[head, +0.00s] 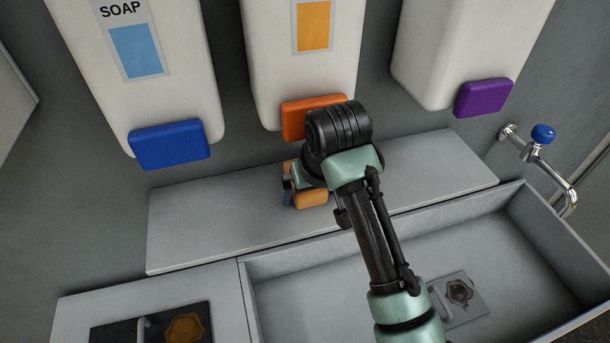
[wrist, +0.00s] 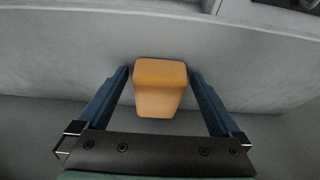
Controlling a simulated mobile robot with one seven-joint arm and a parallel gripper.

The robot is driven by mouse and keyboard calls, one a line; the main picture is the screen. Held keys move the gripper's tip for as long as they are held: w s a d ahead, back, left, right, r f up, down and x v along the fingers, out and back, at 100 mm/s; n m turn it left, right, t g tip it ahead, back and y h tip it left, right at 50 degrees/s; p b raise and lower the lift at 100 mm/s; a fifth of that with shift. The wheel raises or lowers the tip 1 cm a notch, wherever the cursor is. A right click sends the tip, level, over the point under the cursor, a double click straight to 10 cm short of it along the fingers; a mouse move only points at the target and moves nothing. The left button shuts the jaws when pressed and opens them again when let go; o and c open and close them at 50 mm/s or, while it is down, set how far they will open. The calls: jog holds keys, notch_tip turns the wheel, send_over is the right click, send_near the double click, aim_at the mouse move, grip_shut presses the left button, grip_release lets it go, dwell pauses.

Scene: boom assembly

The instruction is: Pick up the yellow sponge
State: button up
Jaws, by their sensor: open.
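The yellow sponge (wrist: 160,88) is an orange-yellow block on the grey ledge. In the wrist view it lies between the two blue fingers of my gripper (wrist: 160,85), with a narrow gap on each side. My gripper is open around it. In the head view part of the sponge (head: 311,198) shows below the middle dispenser, and my arm hides the rest of it. The fingers are mostly hidden there too.
Three white wall dispensers hang above the ledge (head: 215,232), with a blue button (head: 169,145), an orange button (head: 298,118) and a purple button (head: 484,98). A sink basin (head: 300,300) lies in front. A tap (head: 545,160) is at the right.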

jog(key=c, duration=1.4)
jog(key=shift+o, duration=0.2)
jog(key=shift+r+b, duration=0.15)
jog(key=shift+b, duration=0.65)
jog(key=s+d, duration=0.2)
jog(key=s, duration=0.6)
jog(key=s+d+b, duration=0.1)
jog(key=s+d, duration=0.2)
jog(key=s, duration=0.6)
jog(key=shift+d, duration=0.3)
jog(key=shift+r, duration=0.1)
